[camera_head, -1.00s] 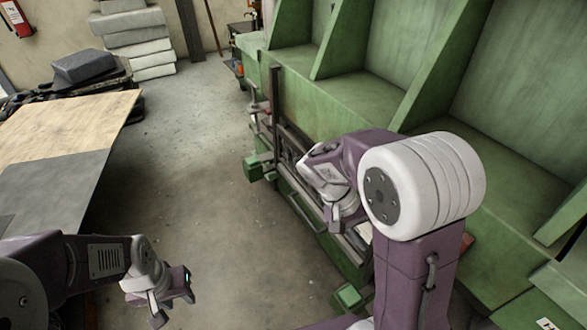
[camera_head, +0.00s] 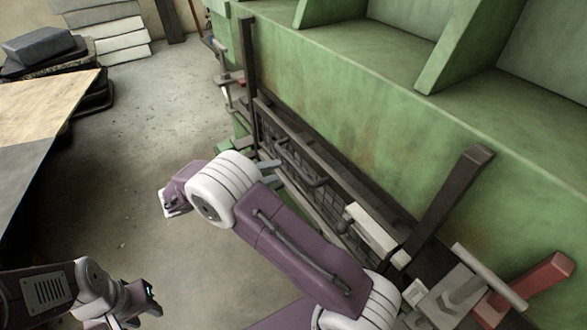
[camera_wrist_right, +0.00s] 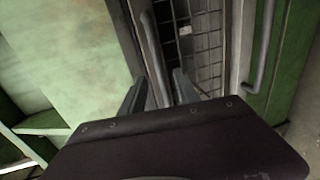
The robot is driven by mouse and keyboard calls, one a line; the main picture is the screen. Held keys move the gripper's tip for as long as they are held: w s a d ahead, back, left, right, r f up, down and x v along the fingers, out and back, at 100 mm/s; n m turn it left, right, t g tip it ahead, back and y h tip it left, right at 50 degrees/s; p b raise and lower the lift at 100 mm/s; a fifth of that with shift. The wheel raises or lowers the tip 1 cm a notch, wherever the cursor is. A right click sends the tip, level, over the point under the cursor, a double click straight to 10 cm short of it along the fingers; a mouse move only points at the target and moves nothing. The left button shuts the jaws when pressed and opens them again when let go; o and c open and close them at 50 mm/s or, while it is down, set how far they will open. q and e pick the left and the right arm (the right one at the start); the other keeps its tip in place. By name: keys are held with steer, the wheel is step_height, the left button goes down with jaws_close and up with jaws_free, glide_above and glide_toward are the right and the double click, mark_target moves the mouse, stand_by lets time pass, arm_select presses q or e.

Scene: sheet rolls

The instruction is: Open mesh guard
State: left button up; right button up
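The mesh guard (camera_head: 318,200) is a dark wire grid in a frame, low along the front of the green machine. A grey bar handle (camera_head: 300,168) stands out from it. The right wrist view shows the grid (camera_wrist_right: 203,50) and an upright grey bar (camera_wrist_right: 152,45). My right gripper (camera_wrist_right: 160,88) is open there, its two fingers apart, with the bar's lower end between them in the picture; contact cannot be told. In the head view my right arm mostly hides that gripper. My left gripper (camera_head: 135,314) is open and empty over the floor at the lower left.
The green machine (camera_head: 400,130) fills the right side. Dark posts (camera_head: 247,75) and (camera_head: 455,195) flank the guard, with a red-handled part (camera_head: 545,280) at the lower right. A table (camera_head: 40,105) stands left. The floor between is clear.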

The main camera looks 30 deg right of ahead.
mark_target(293, 167)
steer(key=b+x, duration=0.1)
steer(key=x, duration=0.7)
steer(key=shift+s, duration=0.15)
jaws_close()
stand_by(1.0)
